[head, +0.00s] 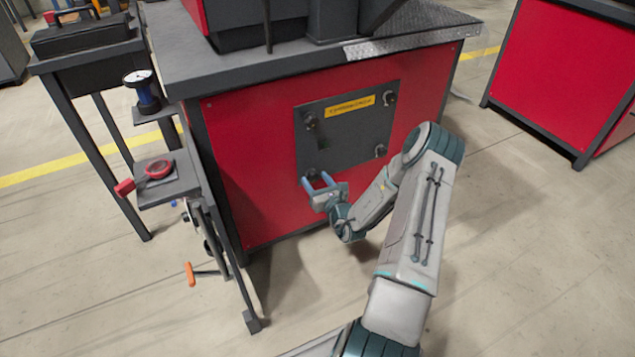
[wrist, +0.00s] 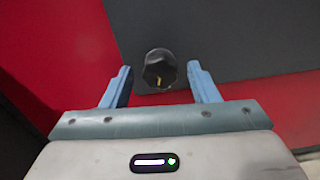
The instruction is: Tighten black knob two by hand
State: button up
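A dark grey panel (head: 345,148) with a yellow label is set in the red front of the machine. Black knobs sit near its corners: upper left (head: 311,121), upper right (head: 389,98), lower right (head: 380,151) and lower left, the last mostly hidden by my gripper in the head view. My gripper (head: 318,181), with blue fingers, is at the panel's lower-left corner. Which knob is number two cannot be told.
An orange-handled crank (head: 191,273) sticks out low on the stand.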

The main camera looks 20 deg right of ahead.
jog(key=c, duration=0.9)
jog(key=shift+d, duration=0.15)
jog(key=shift+m+p, duration=0.4)
jog(key=shift+p, duration=0.1)
jog(key=m+p, duration=0.2)
jog(key=p, duration=0.1)
jog(key=shift+r+m, duration=0.15)
jog(key=shift+m, duration=0.25)
jog(key=m+p, duration=0.4)
jog(key=m, duration=0.1)
jog(key=shift+m, duration=0.3)
jog(key=m+p, duration=0.2)
jog(key=m, duration=0.3)
jog(key=m+p, duration=0.1)
jog(key=m, duration=0.3)
jog(key=shift+f, duration=0.3)
jog(key=shift+m, duration=0.4)
